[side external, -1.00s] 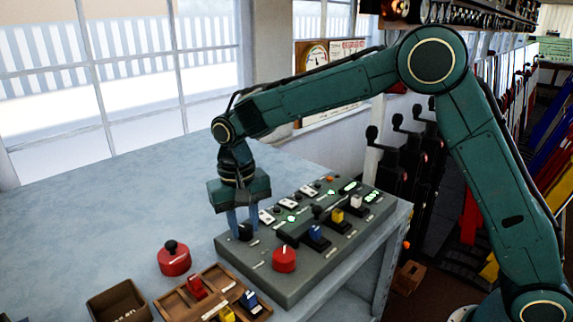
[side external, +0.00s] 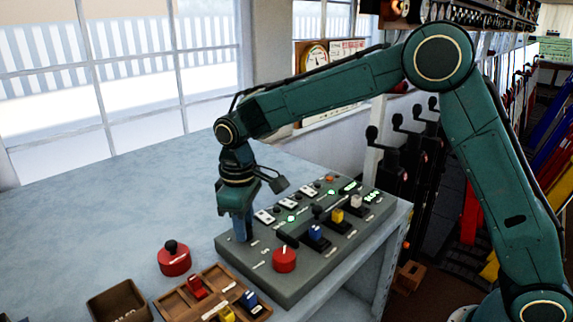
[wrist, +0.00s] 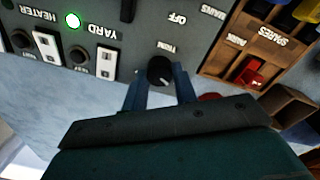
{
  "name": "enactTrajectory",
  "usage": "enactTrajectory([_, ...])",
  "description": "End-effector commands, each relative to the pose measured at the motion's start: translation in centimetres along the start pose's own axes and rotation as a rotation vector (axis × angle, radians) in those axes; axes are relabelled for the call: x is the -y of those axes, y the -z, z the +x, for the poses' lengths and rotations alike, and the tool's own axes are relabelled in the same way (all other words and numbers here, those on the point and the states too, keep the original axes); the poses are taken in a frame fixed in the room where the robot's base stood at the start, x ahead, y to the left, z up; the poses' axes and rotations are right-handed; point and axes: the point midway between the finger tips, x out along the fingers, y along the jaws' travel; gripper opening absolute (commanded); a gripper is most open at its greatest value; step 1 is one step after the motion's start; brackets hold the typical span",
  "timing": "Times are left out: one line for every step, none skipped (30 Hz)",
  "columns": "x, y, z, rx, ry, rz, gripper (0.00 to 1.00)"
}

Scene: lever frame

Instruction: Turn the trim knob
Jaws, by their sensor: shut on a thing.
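The trim knob (wrist: 160,72) is a small black round knob with a white pointer line, near the left end of the grey control panel (side external: 309,277). In the wrist view it sits between the two blue fingers of my gripper (wrist: 160,88), under a label that seems to read TRIM. My gripper is shut on the knob. In the side view my gripper (side external: 242,238) points straight down at the panel, and its fingers hide the knob.
A red knob (side external: 284,259) and blue, yellow and white levers stand on the panel to the right of my gripper. A red round piece (side external: 174,260), a wooden divided tray (side external: 207,309) and a brown box (side external: 119,302) lie in front. The table at left is clear.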

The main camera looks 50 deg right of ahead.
Motion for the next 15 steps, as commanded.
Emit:
enactTrajectory([-0.05,0.07,-0.14,-0.005,-0.001,-0.019,0.05])
enactTrajectory([-0.05,0.07,-0.14,-0.006,-0.001,-0.029,0.05])
enactTrajectory([-0.05,0.07,-0.15,-0.006,-0.001,-0.041,0.05])
enactTrajectory([-0.05,0.07,-0.15,-0.007,-0.001,-0.050,0.05])
enactTrajectory([-0.05,0.07,-0.15,-0.007,-0.001,-0.056,0.05])
enactTrajectory([-0.04,0.07,-0.15,-0.007,-0.001,-0.063,0.05])
enactTrajectory([-0.04,0.07,-0.15,-0.007,-0.001,-0.067,0.05])
enactTrajectory([-0.04,0.08,-0.15,-0.008,-0.001,-0.070,0.05])
enactTrajectory([-0.04,0.08,-0.16,-0.008,-0.001,-0.074,0.05])
enactTrajectory([-0.04,0.08,-0.16,-0.008,-0.001,-0.075,0.05])
enactTrajectory([-0.04,0.08,-0.16,-0.008,-0.001,-0.076,0.05])
enactTrajectory([-0.04,0.08,-0.16,-0.008,-0.001,-0.077,0.05])
enactTrajectory([-0.04,0.09,-0.16,-0.008,-0.001,-0.077,0.05])
enactTrajectory([-0.04,0.09,-0.16,-0.008,-0.001,-0.077,0.05])
enactTrajectory([-0.04,0.09,-0.17,-0.008,-0.001,-0.076,0.05])
